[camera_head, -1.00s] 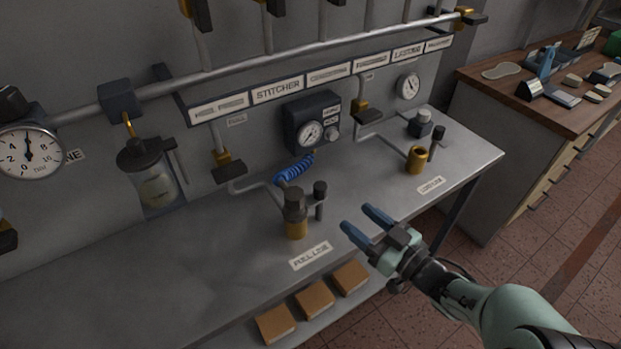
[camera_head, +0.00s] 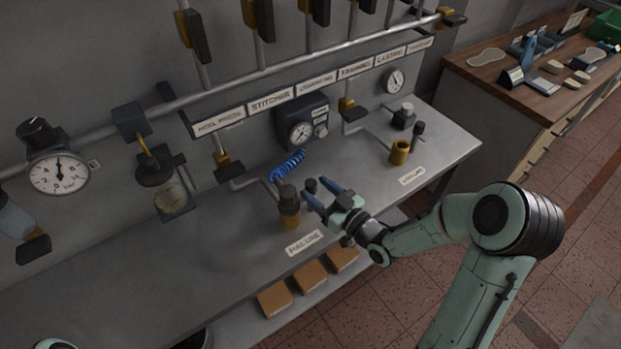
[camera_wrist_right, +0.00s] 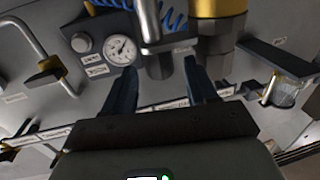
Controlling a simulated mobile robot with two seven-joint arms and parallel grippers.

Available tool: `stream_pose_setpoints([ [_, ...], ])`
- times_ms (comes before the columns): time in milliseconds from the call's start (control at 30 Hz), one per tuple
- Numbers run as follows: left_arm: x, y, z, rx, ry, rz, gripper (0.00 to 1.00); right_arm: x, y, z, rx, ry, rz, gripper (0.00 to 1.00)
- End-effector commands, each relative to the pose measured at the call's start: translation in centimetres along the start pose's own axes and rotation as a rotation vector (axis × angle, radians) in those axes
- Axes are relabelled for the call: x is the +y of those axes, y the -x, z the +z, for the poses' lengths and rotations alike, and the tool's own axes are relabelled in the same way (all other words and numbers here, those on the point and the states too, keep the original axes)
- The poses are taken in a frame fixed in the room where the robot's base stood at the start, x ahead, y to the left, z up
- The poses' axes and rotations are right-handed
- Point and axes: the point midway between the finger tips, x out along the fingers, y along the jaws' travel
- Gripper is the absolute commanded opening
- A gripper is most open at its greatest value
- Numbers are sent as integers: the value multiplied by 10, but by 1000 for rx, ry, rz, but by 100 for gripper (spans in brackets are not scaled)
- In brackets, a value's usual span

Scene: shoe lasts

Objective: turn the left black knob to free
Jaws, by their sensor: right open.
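The left black knob (camera_head: 311,186) stands on a thin post beside a brass fitting with a dark top (camera_head: 289,207), behind a label plate on the bench. My right gripper (camera_head: 324,194) is open, its blue fingers pointing at the knob's post from the right. In the right wrist view, the post with its dark knob (camera_wrist_right: 150,22) shows between and beyond the open fingers (camera_wrist_right: 161,78); I cannot tell whether either finger touches it. The brass fitting (camera_wrist_right: 218,8) is close beside it. The knob's pointer or setting cannot be read. My left gripper is not in view.
A second brass fitting (camera_head: 399,152) with a black knob (camera_head: 417,130) stands farther right. A gauge box (camera_head: 302,122) and a blue coiled hose (camera_head: 287,165) are behind. The bench (camera_head: 150,270) is clear at the left front. Brown blocks (camera_head: 310,273) lie on a lower shelf.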

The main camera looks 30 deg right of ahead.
Motion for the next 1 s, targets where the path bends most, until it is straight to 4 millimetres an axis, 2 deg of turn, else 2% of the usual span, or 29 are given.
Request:
stream_pose_setpoints([
  [100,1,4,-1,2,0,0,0,0,-18,-1,3,-2,-1,57],
  [200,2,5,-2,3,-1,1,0,0,-26,0,1,-1,0,57],
  [567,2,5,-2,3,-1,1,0,0,-32,0,0,0,1,57],
  [600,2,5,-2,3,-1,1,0,0,-32,0,0,0,1,51],
  [733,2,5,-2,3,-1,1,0,0,-31,0,0,0,1,9],
  [1000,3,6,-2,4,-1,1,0,1,-31,0,0,2,-13,8],
])
